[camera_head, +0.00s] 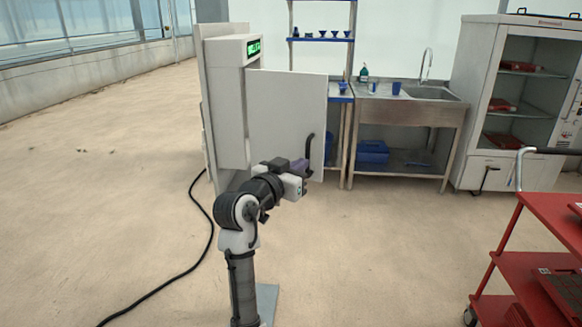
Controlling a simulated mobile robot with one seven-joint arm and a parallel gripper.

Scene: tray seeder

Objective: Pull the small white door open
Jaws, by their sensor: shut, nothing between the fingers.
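The small white door (285,112) is a flat panel on the white cabinet (225,98) with a green lit display (254,48). The door stands out to the right from the cabinet's front, so it looks swung open, with its outer face towards me. A black curved handle (309,149) is near its right edge. My gripper (301,167) is at the lower right of the door, close to the handle's lower end. It is shut with nothing held. I cannot tell whether it touches the handle or door. The cabinet's inside is hidden.
A steel sink table (408,112) and a blue shelf rack (322,39) stand behind the door. A glass-fronted cabinet (525,90) is at the right back. A red cart (540,205) is at front right. A black cable (208,240) lies on the floor at left.

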